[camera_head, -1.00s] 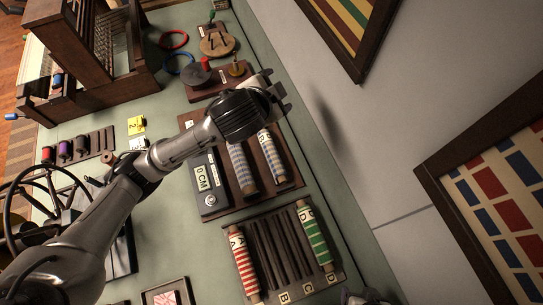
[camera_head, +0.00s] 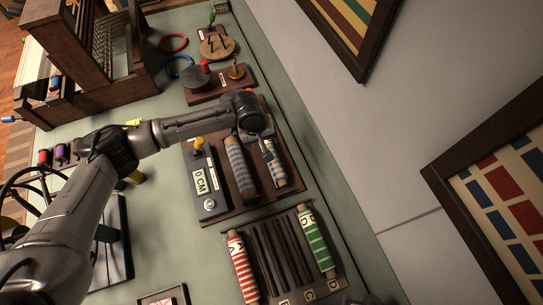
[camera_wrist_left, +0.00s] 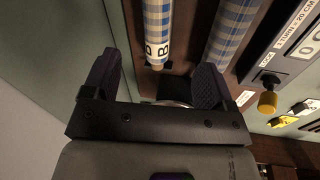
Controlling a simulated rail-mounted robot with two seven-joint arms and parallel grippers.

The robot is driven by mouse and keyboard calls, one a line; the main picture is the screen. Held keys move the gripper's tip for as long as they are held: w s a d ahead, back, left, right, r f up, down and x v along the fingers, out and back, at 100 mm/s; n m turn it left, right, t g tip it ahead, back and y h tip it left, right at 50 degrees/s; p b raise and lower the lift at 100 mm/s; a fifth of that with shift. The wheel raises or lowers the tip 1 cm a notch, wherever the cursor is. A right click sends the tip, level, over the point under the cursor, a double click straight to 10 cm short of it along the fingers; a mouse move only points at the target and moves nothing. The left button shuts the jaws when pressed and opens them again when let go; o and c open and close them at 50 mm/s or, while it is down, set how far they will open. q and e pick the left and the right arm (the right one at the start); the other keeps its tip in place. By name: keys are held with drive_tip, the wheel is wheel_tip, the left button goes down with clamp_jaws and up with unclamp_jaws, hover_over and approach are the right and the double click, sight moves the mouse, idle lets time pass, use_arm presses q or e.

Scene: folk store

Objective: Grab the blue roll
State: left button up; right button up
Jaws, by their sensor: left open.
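A blue-and-white checked roll (camera_head: 277,174) marked B lies on the right side of a dark wooden stand (camera_head: 213,216). In the left wrist view this roll (camera_wrist_left: 157,25) has its labelled end between my fingertips, with space on both sides. A second blue checked roll (camera_head: 241,168) lies to its left; it also shows in the left wrist view (camera_wrist_left: 229,28). My left gripper (camera_head: 264,140) is open and empty at the upper end of the B roll. The left wrist view shows both its fingers (camera_wrist_left: 156,72) spread. My right gripper is not in view.
A counter box (camera_head: 206,190) with a yellow knob stands left of the rolls. A lower rack (camera_head: 275,245) holds a red roll (camera_head: 242,268) and a green roll (camera_head: 315,240). A wooden loom (camera_head: 85,85) stands upper left. The wall is close on the right.

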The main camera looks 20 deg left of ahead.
use_arm(q)
drive_tip(key=f, duration=0.2)
drive_tip(key=d+f+n, duration=0.1)
drive_tip(key=f, duration=0.2)
drive_tip(key=w+f+n+b, duration=0.1)
drive_tip(key=f, duration=0.2)
drive_tip(key=shift+w+d+f, duration=0.1)
drive_tip(key=shift+d+f, duration=0.05)
drive_tip(key=shift+f, duration=0.05)
drive_tip(key=shift+w+d+f+b, duration=0.1)
drive_tip(key=shift+d+f+b, duration=0.1)
drive_tip(key=shift+f, duration=0.65)
drive_tip(key=shift+w+d+f+b, duration=0.15)
drive_tip(key=shift+f, duration=0.65)
drive_tip(key=shift+w+d+f+b, duration=0.1)
drive_tip(key=shift+d+f+b, duration=0.1)
drive_tip(key=shift+f, duration=0.65)
drive_tip(key=shift+c, duration=0.4)
drive_tip(key=c, duration=1)
